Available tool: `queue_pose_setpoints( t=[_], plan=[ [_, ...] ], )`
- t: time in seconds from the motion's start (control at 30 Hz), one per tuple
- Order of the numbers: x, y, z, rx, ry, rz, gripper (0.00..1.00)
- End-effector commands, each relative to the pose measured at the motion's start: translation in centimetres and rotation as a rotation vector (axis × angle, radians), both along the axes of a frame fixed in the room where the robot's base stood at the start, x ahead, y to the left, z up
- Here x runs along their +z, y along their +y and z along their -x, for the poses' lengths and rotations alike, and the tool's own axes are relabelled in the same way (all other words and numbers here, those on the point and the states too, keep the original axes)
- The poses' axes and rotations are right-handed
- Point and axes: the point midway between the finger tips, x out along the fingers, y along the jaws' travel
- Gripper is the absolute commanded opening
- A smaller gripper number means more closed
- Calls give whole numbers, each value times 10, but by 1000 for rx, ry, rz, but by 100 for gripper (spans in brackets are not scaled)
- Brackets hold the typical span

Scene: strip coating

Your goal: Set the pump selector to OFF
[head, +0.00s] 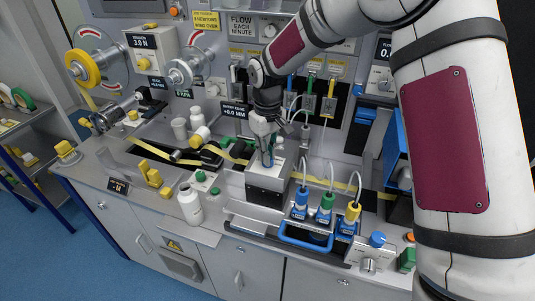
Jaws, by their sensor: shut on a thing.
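No legible label marks the pump selector. A silver knob (368,265) on a small white box at the front right of the bench looks like a rotary selector, but its setting cannot be read. My gripper (267,160) points down over the middle of the bench, well to the left of that knob. It is shut on a slim bluish piece (268,153), just above a white and steel block (268,183). The fingers partly hide the piece, and whether it touches the block is unclear.
Blue, green and yellow-capped bottles (326,209) with tubes stand in a blue carrier between my gripper and the knob. A white bottle (190,204) stands at the front left. A yellow strip (150,149) runs across the bench. My arm fills the right side.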

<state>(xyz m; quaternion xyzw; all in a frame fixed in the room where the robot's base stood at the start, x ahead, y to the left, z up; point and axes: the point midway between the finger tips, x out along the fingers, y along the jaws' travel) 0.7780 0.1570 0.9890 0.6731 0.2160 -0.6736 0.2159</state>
Motion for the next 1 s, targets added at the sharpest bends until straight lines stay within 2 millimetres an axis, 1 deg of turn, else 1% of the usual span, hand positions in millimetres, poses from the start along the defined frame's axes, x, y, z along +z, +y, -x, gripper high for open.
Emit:
queue_pose_setpoints(
  t=[0.2, 0.43, 0.63, 1.0],
  plan=[
    [0, 0, -1, 155, -1, 0, 0],
    [0, 0, 0, 262, -1, 0, 0],
    [0, 0, 0, 305, -1, 0, 0],
    [0, 0, 0, 317, -1, 0, 0]
  ],
)
